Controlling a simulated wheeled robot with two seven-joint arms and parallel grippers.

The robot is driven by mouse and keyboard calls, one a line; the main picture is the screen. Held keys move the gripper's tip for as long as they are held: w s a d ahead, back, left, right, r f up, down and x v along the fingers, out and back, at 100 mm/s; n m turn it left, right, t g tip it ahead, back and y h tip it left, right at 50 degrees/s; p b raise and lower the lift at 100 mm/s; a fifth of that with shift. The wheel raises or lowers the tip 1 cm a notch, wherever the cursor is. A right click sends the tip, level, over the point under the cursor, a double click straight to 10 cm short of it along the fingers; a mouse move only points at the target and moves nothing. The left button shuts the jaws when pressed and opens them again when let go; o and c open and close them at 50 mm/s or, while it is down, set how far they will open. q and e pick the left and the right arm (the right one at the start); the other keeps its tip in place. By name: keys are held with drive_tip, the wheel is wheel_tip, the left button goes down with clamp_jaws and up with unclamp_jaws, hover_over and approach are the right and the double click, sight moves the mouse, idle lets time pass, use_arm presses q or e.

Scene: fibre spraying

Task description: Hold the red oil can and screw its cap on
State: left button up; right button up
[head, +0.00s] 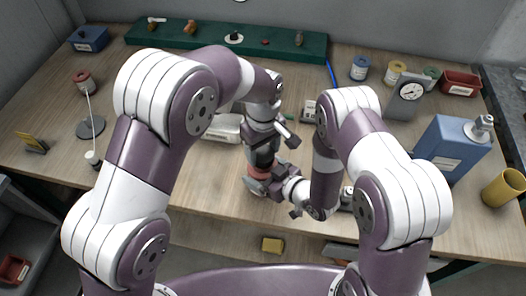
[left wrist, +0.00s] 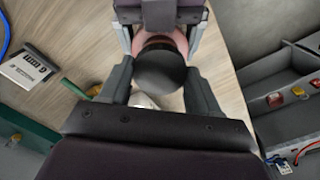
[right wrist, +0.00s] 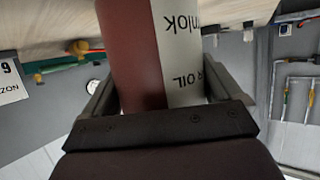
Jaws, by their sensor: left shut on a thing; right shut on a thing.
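The red oil can (right wrist: 135,50) fills the middle of the right wrist view, with a white label reading OIL. In the head view its reddish body (head: 257,173) shows between my grippers, above the table's front part. My right gripper (right wrist: 162,85) is shut around the can's body from the side. The round black cap (left wrist: 160,72) is over the can's top in the left wrist view. My left gripper (left wrist: 162,78) is shut on the cap, one finger on each side. Whether the cap is fully seated is hidden.
A green rack (head: 180,38) with small items runs along the back. A blue canister (head: 455,143), a gauge (head: 408,92) and a yellow cup (head: 503,187) stand at the right.

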use_arm(q)
drive_tip(key=shift+f, duration=0.1)
drive_tip(key=shift+f, duration=0.8)
drive_tip(key=shift+f, duration=0.6)
use_arm(e)
drive_tip(key=c, duration=0.6)
use_arm(q)
drive_tip(key=m, duration=0.6)
use_arm(e)
drive_tip(key=shift+o, duration=0.2)
use_arm(q)
drive_tip(key=o, duration=1)
drive_tip(key=shift+r, duration=2.3)
